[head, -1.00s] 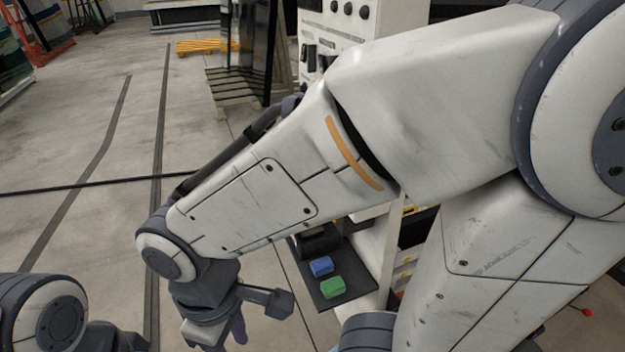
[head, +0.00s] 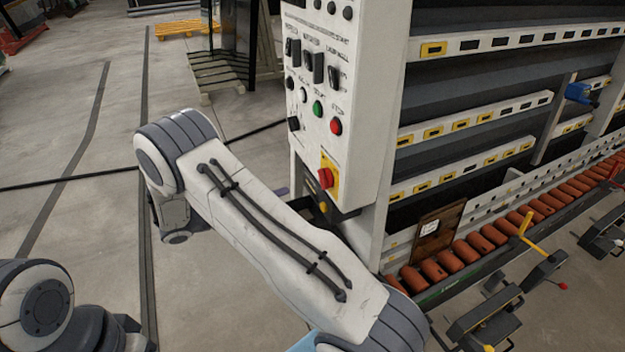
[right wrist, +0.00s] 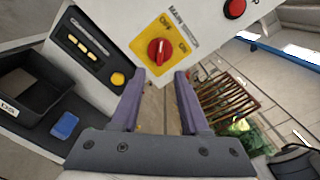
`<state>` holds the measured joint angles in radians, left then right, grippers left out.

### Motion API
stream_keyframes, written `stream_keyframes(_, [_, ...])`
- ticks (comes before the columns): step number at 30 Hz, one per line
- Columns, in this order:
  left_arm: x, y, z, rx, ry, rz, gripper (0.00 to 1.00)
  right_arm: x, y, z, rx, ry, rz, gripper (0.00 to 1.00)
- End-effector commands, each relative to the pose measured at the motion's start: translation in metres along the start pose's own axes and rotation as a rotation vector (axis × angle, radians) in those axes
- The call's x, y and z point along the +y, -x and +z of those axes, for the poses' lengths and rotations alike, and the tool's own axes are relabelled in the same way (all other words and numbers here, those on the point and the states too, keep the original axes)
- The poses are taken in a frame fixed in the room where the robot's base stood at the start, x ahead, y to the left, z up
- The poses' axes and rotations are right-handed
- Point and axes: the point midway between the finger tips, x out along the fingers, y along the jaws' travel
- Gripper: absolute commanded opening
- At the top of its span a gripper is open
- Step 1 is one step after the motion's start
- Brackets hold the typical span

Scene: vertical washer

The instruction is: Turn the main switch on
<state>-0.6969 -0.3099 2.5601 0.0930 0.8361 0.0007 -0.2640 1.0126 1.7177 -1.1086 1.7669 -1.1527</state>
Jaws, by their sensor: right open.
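The main switch (head: 326,178) is a red knob on a yellow plate low on the white control panel. In the right wrist view, the red knob (right wrist: 158,52) lies just beyond the fingertips, between OFF and ON labels. Its grip runs roughly up and down the picture; I cannot tell its exact setting. My right gripper (right wrist: 157,82) is open, with two purple fingers apart and nothing between them. It points at the switch without visible contact. In the head view, my right arm hides most of that gripper. My left arm shows at the lower left, its gripper not visible.
Black selectors, a green button (head: 318,108) and a red button (head: 336,127) sit above the switch. A yellow knob (right wrist: 118,79) and a blue block (right wrist: 65,125) are near in the wrist view. A roller conveyor (head: 520,220) runs rightward.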

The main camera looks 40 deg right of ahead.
Motion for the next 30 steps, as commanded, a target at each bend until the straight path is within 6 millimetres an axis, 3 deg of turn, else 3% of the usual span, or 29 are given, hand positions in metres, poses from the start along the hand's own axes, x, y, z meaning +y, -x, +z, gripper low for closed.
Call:
stream_keyframes(15, [0.003, 0.035, -0.002, 0.0, 0.002, 0.0, 0.45, -0.002, -0.086, 0.001, 0.004, 0.0, 0.0, 0.45])
stream_keyframes(21, [0.003, 0.038, -0.002, 0.0, 0.002, 0.0, 0.45, -0.001, -0.098, -0.001, 0.003, 0.0, 0.002, 0.45])
stream_keyframes(29, [0.003, 0.038, -0.002, 0.0, 0.002, 0.0, 0.45, 0.0, -0.099, -0.001, 0.003, -0.001, 0.003, 0.45])
stream_keyframes(30, [0.003, 0.038, -0.002, 0.0, 0.002, 0.0, 0.45, 0.0, -0.099, -0.001, 0.003, -0.001, 0.003, 0.3])
